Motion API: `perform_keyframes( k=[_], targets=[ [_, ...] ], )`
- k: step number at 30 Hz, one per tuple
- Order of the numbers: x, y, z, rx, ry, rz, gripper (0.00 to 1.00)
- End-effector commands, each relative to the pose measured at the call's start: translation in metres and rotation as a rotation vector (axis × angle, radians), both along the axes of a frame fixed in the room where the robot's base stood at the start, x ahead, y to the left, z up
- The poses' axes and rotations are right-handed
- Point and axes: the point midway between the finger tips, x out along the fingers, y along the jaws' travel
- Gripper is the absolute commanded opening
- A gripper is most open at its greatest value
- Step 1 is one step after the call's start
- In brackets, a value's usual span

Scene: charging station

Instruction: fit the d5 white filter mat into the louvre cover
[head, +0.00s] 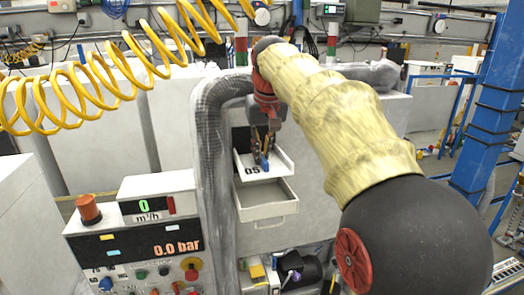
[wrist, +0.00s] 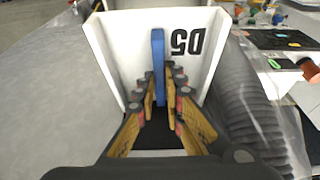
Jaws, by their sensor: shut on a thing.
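The white filter mat (head: 279,166) carries black D5 lettering and a blue upright tab, and has raised white sides. It also fills the upper middle of the wrist view (wrist: 125,55). My gripper (head: 264,148) points down at it, and in the wrist view its fingers (wrist: 158,88) are shut on the blue tab (wrist: 158,50). An off-white open tray-like part, which looks like the louvre cover (head: 265,211), juts from the grey cabinet just below the mat. The mat appears above it; I cannot tell whether they touch.
A dark opening (head: 240,138) shows in the cabinet behind the mat. A ribbed grey hose (head: 208,150) runs close on the left. A control panel (head: 140,245) with a red button stands at lower left. A yellow coiled hose (head: 100,85) hangs above.

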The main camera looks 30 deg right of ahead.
Motion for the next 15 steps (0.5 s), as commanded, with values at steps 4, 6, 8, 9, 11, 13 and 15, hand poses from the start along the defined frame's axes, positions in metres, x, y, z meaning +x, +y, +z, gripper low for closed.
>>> perform_keyframes(
  k=[4, 6, 8, 9, 11, 13, 15],
  targets=[
    [0.000, 0.000, 0.000, 0.000, -0.001, 0.000, 0.00],
    [-0.001, 0.000, 0.001, 0.002, -0.001, 0.001, 0.00],
    [-0.002, 0.000, 0.002, 0.003, -0.002, 0.001, 0.00],
    [-0.001, 0.000, 0.000, 0.003, -0.002, 0.001, 0.00],
    [-0.002, 0.000, -0.003, 0.003, -0.002, 0.001, 0.00],
    [-0.002, 0.001, -0.007, 0.003, -0.002, 0.001, 0.00],
    [-0.002, 0.001, -0.011, 0.003, -0.002, 0.001, 0.00]
  ],
)
